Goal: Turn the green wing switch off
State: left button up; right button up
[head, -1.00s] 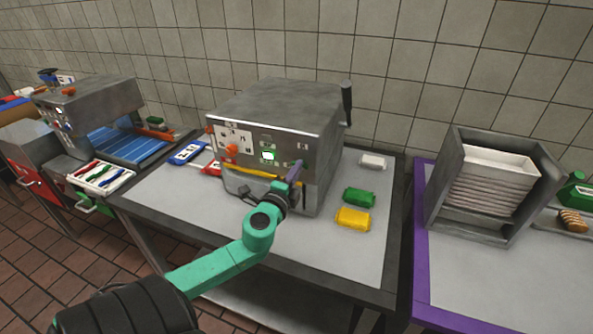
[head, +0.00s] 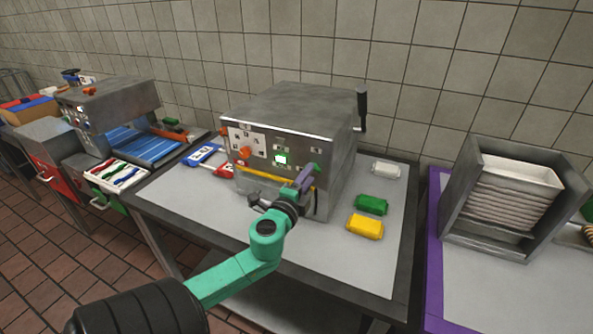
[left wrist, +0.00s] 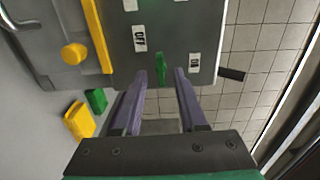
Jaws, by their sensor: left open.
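The green wing switch (left wrist: 160,68) is on the front panel of a grey metal machine (head: 297,112). It also shows in the head view (head: 317,168), small and partly behind my fingers. In the left wrist view it points along the fingers, between two white labels; the left label seems to read OFF. My left gripper (head: 306,177) has purple fingers and is open at the panel. In the left wrist view its fingertips (left wrist: 161,74) stand on either side of the switch, with a gap on each side. Contact cannot be told. My right gripper is not in view.
An orange knob (head: 244,152) and a yellow bar (head: 262,175) are on the same panel. A black lever (head: 362,108) sticks up at the machine's right. White, green (head: 371,204) and yellow (head: 365,227) packets lie on the table to the right.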

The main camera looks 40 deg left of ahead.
pick_arm(q)
jog(key=b+v, duration=0.3)
jog(key=v, duration=1)
jog(key=shift+s, duration=0.2)
jog(key=shift+d, duration=0.1)
